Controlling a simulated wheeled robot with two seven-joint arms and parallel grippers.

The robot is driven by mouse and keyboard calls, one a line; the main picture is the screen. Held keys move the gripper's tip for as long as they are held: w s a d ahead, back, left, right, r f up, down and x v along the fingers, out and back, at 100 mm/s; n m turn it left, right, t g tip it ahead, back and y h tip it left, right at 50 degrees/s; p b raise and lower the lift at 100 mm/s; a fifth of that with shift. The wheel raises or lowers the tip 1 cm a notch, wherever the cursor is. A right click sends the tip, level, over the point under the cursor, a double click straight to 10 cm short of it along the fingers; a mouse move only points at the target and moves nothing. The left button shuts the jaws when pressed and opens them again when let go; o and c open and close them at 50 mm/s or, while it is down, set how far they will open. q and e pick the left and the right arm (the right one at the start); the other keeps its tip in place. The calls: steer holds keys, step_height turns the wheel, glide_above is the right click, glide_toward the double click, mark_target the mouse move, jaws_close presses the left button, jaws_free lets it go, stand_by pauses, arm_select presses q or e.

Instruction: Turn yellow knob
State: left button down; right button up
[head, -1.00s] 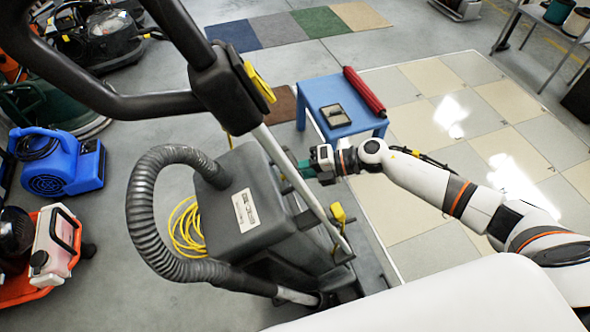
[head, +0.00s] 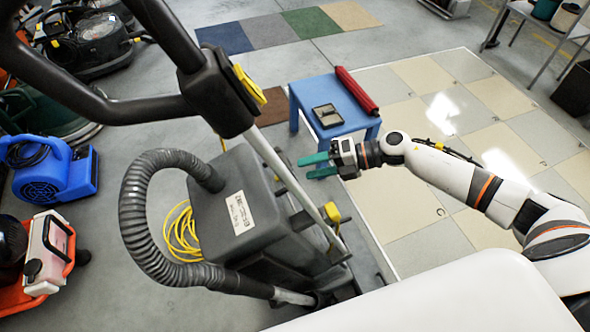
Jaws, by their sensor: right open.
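A grey floor machine (head: 232,205) with a black handle and a ribbed hose stands in front of me. A yellow knob (head: 332,213) sits low on its right side, by the slanted metal pole. Another yellow part (head: 250,84) is on the black block near the top of the pole. My right gripper (head: 308,166) has teal fingers spread apart and empty. In the picture it is above the low yellow knob and just right of the pole, apart from the knob. My left gripper is not in view.
A blue table (head: 296,96) with a dark tray (head: 327,115) and a red roll (head: 357,90) stands behind my right gripper. A yellow cable (head: 182,232) lies coiled left of the machine. Tiled floor (head: 410,210) on the right is clear.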

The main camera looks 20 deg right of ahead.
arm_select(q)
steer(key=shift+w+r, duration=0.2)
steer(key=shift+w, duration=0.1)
arm_select(e)
steer(key=v, duration=0.5)
steer(key=shift+s+d+r, duration=0.15)
steer(key=shift+d, duration=0.1)
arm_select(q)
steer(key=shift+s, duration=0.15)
